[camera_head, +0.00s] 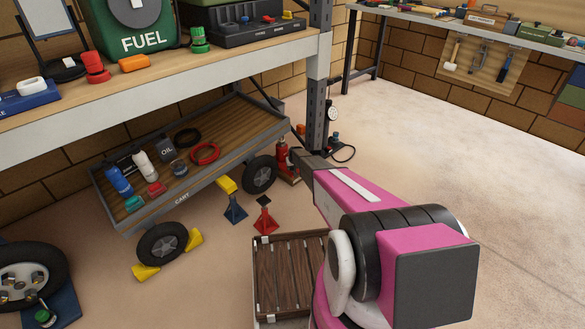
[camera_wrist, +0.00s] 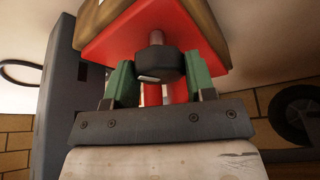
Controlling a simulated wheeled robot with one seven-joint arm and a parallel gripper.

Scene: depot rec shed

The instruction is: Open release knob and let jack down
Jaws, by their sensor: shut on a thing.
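In the wrist view, the jack's red base (camera_wrist: 108,42) fills the upper middle. The black release knob (camera_wrist: 158,66) sticks out from it on a short stem, with a pale mark on its face. My gripper (camera_wrist: 153,78) has its two green fingers shut on the knob, one on each side. In the head view, my arm reaches to the jack and the knob cannot be made out.
Grey shelf post (camera_head: 318,100) stands right beside the jack. A slatted wooden creeper (camera_head: 290,275) lies below my arm. The floor to the right is clear.

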